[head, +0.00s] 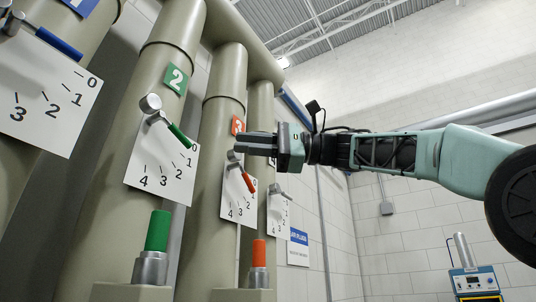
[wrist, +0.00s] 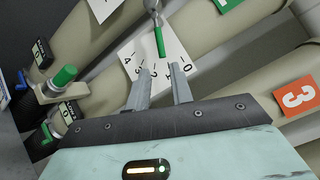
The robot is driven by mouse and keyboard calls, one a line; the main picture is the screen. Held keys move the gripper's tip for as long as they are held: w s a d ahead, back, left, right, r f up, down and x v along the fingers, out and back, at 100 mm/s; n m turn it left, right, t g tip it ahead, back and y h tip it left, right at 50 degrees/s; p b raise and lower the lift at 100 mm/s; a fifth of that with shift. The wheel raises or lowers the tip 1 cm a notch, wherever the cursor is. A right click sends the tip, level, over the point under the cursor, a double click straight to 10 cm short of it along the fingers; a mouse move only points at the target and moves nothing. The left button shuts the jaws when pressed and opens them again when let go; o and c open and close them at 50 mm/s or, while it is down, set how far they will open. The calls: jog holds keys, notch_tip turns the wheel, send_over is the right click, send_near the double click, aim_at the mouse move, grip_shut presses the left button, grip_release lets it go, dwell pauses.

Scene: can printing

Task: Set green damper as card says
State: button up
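The green damper lever (head: 180,135) sits on pipe 2, over a white dial card (head: 150,172) numbered 0 to 4. In the head view the lever slants down-right, its tip by the 0. In the wrist view the green lever (wrist: 159,41) hangs over the same dial, beyond my fingertips. My gripper (wrist: 162,70) is open and empty, with the dial's lower edge between and behind its fingers. In the head view my gripper (head: 240,144) reaches in from the right, to the right of the green lever and apart from it. No readable instruction card shows a setting.
A blue lever (head: 60,45) is on the left pipe. An orange lever (head: 248,180) with its dial is on pipe 3, close below my gripper. A green post (head: 157,232) and an orange post (head: 259,252) stand below. A blue-headed sign (head: 298,247) hangs behind, its small print unreadable.

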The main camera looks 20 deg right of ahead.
jog(key=v, duration=0.3)
jog(key=shift+s+d+b, duration=0.1)
jog(key=shift+d+b, duration=0.2)
jog(key=shift+d, duration=0.05)
